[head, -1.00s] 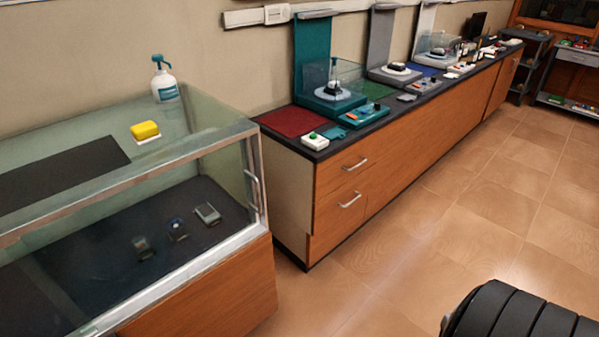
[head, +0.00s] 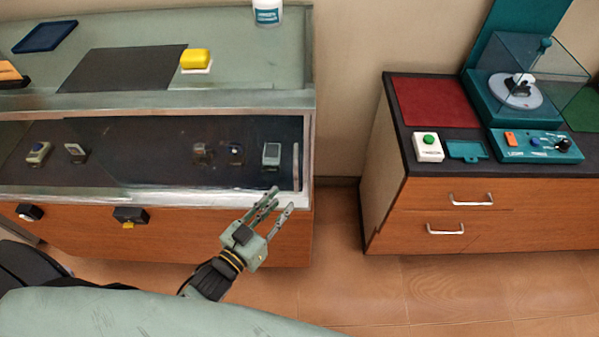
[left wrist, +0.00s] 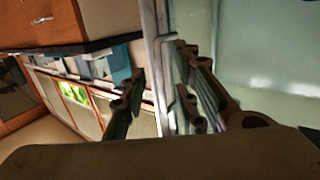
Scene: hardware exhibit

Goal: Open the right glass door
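The glass display case (head: 200,102) stands at the left in the head view, with a metal frame. The right glass door is its right front part, and its upright metal handle (head: 296,165) is at the right edge. I see no gap at the door. My left gripper (head: 281,199) is open just in front of and below the handle. In the left wrist view the handle (left wrist: 183,110) and the metal frame edge (left wrist: 148,15) show between the spread fingers (left wrist: 160,65); I cannot tell whether they touch. The right gripper is out of view.
Several small devices sit inside the case. Floor is clear between case and counter.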

